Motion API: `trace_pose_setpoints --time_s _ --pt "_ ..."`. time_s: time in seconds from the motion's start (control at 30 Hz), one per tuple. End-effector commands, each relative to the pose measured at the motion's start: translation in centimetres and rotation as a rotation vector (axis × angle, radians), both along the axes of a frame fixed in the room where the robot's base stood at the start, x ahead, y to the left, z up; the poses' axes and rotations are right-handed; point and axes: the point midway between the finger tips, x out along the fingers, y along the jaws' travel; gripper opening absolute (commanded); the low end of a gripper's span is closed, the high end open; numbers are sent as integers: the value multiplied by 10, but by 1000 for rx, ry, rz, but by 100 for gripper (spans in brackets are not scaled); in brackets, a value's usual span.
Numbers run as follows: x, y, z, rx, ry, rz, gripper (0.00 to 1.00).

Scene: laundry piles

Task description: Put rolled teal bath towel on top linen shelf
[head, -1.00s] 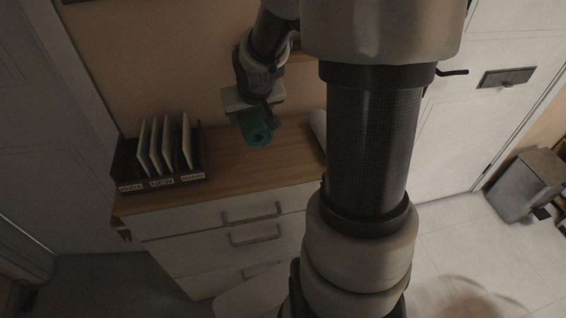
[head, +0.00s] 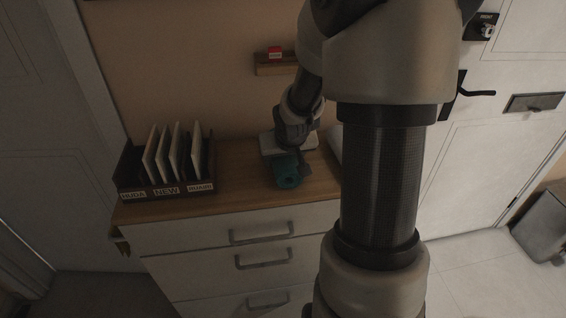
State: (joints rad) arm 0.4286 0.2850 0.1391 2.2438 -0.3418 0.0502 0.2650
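The rolled teal bath towel (head: 287,172) is at my gripper (head: 293,168), over the wooden top of a white drawer unit. One spiral end of the roll faces the camera. A dark finger shows at its right side; the other finger is hidden. The towel has moved along with my gripper, so it is shut on the towel. I cannot tell whether the towel touches the wooden top. No shelf stacked with linen is clearly in view.
A dark rack (head: 165,190) with upright pale boards and labels stands left on the drawer unit (head: 205,238). A small wall ledge (head: 275,69) holds a red item (head: 275,53). A white door (head: 510,140) is at right. My arm hides the unit's right end.

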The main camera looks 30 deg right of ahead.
Motion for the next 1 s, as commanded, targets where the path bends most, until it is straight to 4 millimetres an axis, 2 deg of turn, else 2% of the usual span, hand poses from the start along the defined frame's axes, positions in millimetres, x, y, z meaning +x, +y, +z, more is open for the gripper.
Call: trace_pose_setpoints --time_s 0.37,0.4,0.5,0.8,1.0 --pt "1 0 -5 -1 -3 0 24" --pt "0 0 -5 0 -1 -1 60" --pt "0 0 -5 0 -1 -1 76" --pt "0 0 -3 0 -2 0 76" --pt "-9 1 20 0 -5 -4 76"
